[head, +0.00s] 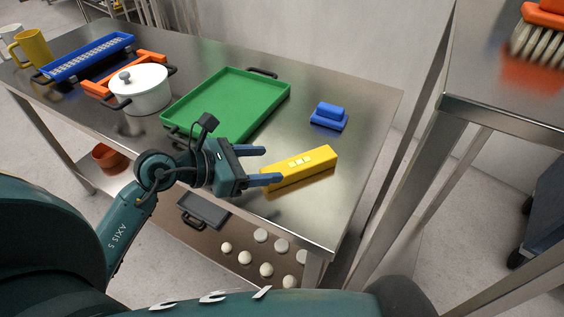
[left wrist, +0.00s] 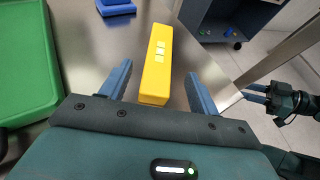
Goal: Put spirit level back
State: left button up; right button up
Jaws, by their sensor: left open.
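The yellow spirit level (head: 300,167), a long bar with small pale vials on top, lies on the right part of the steel table. My left gripper (head: 263,166) is open at its near left end. In the left wrist view the spirit level (left wrist: 157,62) points away from my left gripper (left wrist: 160,92), its near end showing between the two parted fingers without visible contact. My right gripper (left wrist: 256,93) shows small at the right of the left wrist view, its fingers apart and empty, away from the level.
A green tray (head: 225,105) lies left of the level and a blue block-like object (head: 329,117) behind it. A white pot (head: 145,90), a blue tray (head: 90,57) and a yellow mug (head: 33,48) stand farther left. Another steel table (head: 510,118) stands at right.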

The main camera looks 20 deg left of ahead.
pick_arm(q)
jog(key=v, duration=0.4)
jog(key=shift+s+a+r, duration=0.2)
jog(key=shift+s, duration=0.1)
